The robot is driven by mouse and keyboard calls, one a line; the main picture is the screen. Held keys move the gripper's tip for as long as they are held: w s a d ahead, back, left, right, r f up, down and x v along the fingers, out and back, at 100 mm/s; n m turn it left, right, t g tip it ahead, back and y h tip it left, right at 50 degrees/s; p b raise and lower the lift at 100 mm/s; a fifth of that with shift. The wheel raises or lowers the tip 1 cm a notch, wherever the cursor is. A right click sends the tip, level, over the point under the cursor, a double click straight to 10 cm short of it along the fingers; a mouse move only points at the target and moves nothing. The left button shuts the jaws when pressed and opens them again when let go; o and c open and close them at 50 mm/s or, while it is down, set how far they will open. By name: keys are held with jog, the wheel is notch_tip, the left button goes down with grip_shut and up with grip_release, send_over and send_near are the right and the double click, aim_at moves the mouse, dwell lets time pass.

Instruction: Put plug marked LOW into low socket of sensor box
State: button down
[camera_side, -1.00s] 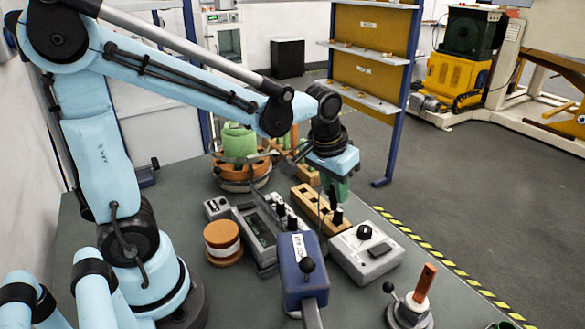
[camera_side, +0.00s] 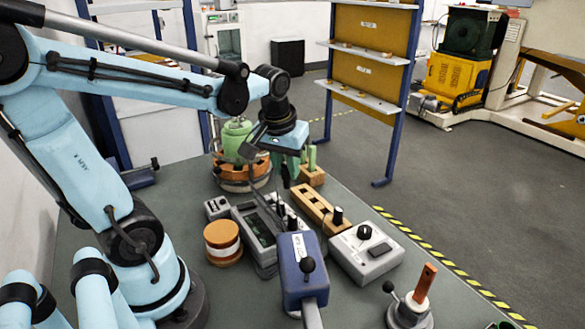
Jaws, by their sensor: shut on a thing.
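My gripper (camera_side: 287,170) is shut on a small dark plug (camera_side: 285,177), held upright above the bench behind the instruments; its marking is too small to read. Below it is a grey instrument with a dark screen (camera_side: 259,228). Black plugs or knobs (camera_side: 292,222) stand along its right side. A wooden slotted block (camera_side: 312,203) lies to the right, with another black plug (camera_side: 338,216) upright at its near end. A light grey box (camera_side: 368,262) with a black knob sits in front of the block. I cannot tell which unit is the sensor box, and no socket label is legible.
A copper-coloured spool (camera_side: 222,240) is left of the instrument. Orange and green coil parts (camera_side: 240,165) stand behind. A small grey box (camera_side: 217,207) is at the left.

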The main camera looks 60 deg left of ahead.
jog(key=shift+n, duration=0.7)
jog(key=shift+s+a+f, duration=0.6)
jog(key=shift+a+f, duration=0.35)
jog(key=shift+s+a+f, duration=0.55)
jog(key=shift+a+f, duration=0.35)
jog(key=shift+f, duration=1.8)
jog(key=c, duration=0.9)
grip_release()
jog(key=shift+c, duration=0.4)
jog(key=shift+o, duration=1)
jog(key=shift+s, duration=0.1)
jog(key=shift+o, duration=0.3)
jog(key=shift+r, duration=0.35)
